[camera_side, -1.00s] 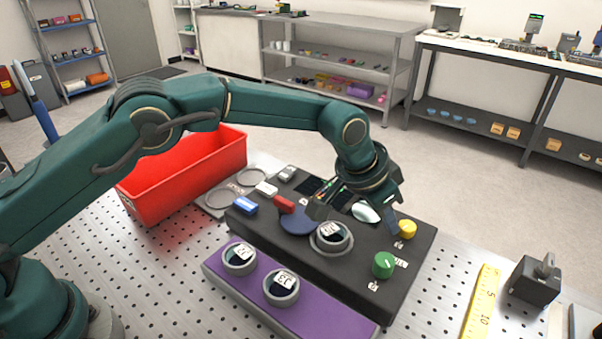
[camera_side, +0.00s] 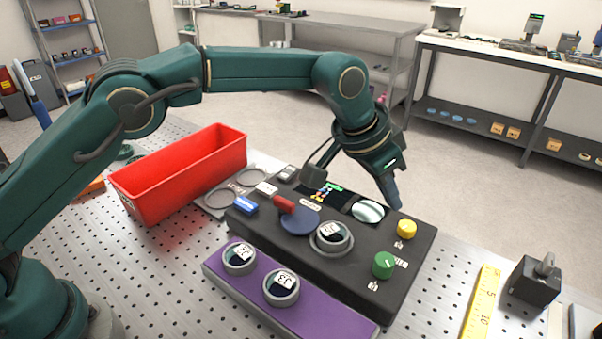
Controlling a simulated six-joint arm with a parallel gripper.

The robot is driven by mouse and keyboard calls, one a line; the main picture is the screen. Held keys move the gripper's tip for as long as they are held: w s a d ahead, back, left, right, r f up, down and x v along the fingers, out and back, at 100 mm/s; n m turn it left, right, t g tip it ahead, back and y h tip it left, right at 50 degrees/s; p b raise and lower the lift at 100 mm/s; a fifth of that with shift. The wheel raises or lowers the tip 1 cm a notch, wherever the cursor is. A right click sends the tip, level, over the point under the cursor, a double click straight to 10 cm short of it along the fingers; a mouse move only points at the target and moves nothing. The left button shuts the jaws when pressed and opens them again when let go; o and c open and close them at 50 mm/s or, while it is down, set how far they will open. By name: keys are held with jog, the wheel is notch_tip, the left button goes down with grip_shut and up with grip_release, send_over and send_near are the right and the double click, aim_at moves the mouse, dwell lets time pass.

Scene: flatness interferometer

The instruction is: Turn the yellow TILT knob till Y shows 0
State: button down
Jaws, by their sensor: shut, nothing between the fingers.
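The yellow TILT knob (camera_side: 407,228) stands at the right end of the black instrument panel (camera_side: 390,268). My gripper (camera_side: 394,202) is shut and empty, fingers pointing down, a little above and behind the yellow knob in the picture, apart from it. A dark display (camera_side: 325,194) with small coloured marks lies at the back of the panel. Its figures are too small to read, so I cannot tell the Y value. Part of my wrist hangs just above the display's back edge.
A purple rack (camera_side: 318,317) is in front, a red bin (camera_side: 178,178) behind left, a yellow ruler (camera_side: 481,300) right.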

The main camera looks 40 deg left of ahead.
aim_at(406, 230)
jog(key=shift+r, duration=0.3)
jog(key=shift+s+d+f, duration=0.15)
jog(key=shift+d+f, duration=0.15)
jog(key=shift+f, duration=0.7)
jog(key=shift+s+d+f, duration=0.15)
jog(key=shift+d+f, duration=0.15)
jog(key=shift+f, duration=0.75)
jog(key=shift+s+d+f, duration=0.15)
jog(key=shift+d+f, duration=0.15)
jog(key=shift+f, duration=0.7)
jog(key=shift+w+d, duration=0.1)
jog(key=shift+w, duration=0.2)
jog(key=shift+w+a, duration=0.3)
jog(key=shift+a, duration=0.3)
jog(key=shift+s+a+r, duration=0.1)
jog(key=shift+s+a, duration=0.15)
jog(key=shift+s, duration=0.05)
